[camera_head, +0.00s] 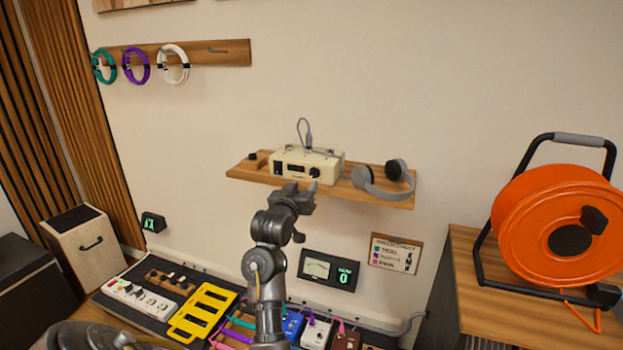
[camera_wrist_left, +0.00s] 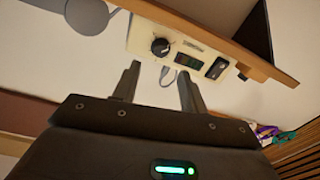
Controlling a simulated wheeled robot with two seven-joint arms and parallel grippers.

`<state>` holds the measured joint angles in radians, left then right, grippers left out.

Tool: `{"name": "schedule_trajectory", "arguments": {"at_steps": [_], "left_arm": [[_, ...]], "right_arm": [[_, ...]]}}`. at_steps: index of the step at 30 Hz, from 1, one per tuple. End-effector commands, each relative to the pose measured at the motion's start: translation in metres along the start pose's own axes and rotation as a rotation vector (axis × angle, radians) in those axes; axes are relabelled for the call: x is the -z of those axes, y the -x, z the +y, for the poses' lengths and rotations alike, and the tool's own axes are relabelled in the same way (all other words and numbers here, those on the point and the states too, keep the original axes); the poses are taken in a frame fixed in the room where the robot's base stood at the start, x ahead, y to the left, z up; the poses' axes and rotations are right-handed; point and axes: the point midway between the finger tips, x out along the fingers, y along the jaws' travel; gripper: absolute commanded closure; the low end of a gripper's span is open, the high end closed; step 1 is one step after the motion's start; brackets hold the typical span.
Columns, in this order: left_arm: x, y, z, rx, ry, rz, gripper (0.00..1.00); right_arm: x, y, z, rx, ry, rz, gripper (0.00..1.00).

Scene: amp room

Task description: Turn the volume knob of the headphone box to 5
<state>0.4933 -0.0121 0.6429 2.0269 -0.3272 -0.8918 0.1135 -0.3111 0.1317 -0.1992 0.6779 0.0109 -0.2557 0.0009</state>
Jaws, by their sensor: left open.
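The headphone box (camera_head: 300,158) is a cream case on a wooden wall shelf, with a cable plugged into its top. Its black round volume knob (camera_head: 314,172) is at the right of its front face. In the left wrist view the knob (camera_wrist_left: 160,47) appears with a white mark, beside a small dark display (camera_wrist_left: 188,60) and a black switch (camera_wrist_left: 217,68). My left gripper (camera_head: 299,192) is just in front of and below the box. Its fingers (camera_wrist_left: 157,84) are open and empty, apart from the knob. The knob's exact setting is too small to read. My right gripper is out of view.
Grey headphones (camera_head: 375,182) lie on the shelf (camera_head: 240,170) right of the box. A meter panel (camera_head: 330,270) showing a green 0 and a label card (camera_head: 395,253) hang below. Pedals and cables fill the bench below. An orange cable reel (camera_head: 540,215) stands at right.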

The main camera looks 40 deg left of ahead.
Motion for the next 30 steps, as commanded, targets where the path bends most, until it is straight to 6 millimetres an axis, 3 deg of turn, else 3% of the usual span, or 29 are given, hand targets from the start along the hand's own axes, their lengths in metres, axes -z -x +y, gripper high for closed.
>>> {"name": "schedule_trajectory", "arguments": {"at_steps": [6, 12, 24, 30], "left_arm": [[0.001, -0.042, -0.001, 0.0, 0.001, -0.002, 0.57], [0.001, -0.066, -0.001, 0.001, 0.0, 0.0, 0.57], [0.0, -0.074, -0.001, 0.001, -0.001, -0.001, 0.57], [-0.001, -0.073, -0.001, 0.001, -0.001, -0.001, 0.82]], "right_arm": [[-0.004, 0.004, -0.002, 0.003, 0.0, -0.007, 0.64], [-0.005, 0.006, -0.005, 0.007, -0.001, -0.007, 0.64], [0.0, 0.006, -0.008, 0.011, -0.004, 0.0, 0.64], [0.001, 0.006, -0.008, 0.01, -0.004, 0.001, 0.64]]}}
